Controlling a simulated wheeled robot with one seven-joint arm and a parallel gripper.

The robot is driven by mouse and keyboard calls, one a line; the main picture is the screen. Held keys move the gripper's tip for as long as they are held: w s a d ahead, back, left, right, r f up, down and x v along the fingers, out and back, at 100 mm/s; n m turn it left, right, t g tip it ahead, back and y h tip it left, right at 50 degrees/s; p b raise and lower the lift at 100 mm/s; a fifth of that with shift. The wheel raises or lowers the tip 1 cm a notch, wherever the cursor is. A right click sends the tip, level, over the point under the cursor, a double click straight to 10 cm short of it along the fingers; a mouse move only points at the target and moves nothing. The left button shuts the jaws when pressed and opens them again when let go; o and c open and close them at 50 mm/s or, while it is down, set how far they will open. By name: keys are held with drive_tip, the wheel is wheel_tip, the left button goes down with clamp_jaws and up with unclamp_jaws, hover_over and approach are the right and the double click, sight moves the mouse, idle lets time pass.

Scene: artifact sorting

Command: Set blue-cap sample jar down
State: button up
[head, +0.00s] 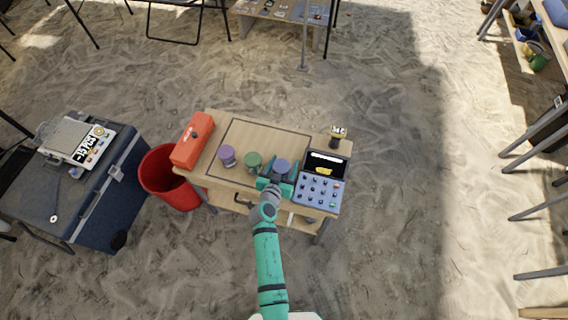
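The blue-cap sample jar (282,166) is at the right part of the wooden table's top, seen from above. My teal gripper (281,172) reaches it from the front, with one finger on each side of the jar, and appears closed on it. The gripper hides the jar's lower part, so I cannot tell whether its base touches the table. A green-cap jar (253,160) stands just left of it, and a purple-cap jar (227,154) stands farther left.
On the wooden table (221,174), a grey keypad device (320,190) is close on the right, with a small dark-and-yellow object (336,137) behind it. A red toolbox (192,140) lies at the left end. A red bin (168,180) stands on the sand beside the table. The tabletop behind the jars is clear.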

drive_tip(key=shift+r, duration=0.2)
drive_tip(key=shift+s+a, duration=0.15)
drive_tip(key=shift+s, duration=0.2)
drive_tip(key=v, duration=1.1)
drive_tip(key=s+a+r+n+y, duration=0.2)
drive_tip(key=s+y, duration=0.2)
drive_tip(key=s, duration=1.4)
drive_tip(key=s+d+r+n+t, duration=0.1)
drive_tip(key=s+d+r, duration=0.3)
drive_tip(key=s+r, duration=0.9)
wheel_tip(320, 180, up, 2)
drive_tip(key=shift+n+t, duration=0.3)
drive_tip(key=shift+t, duration=0.2)
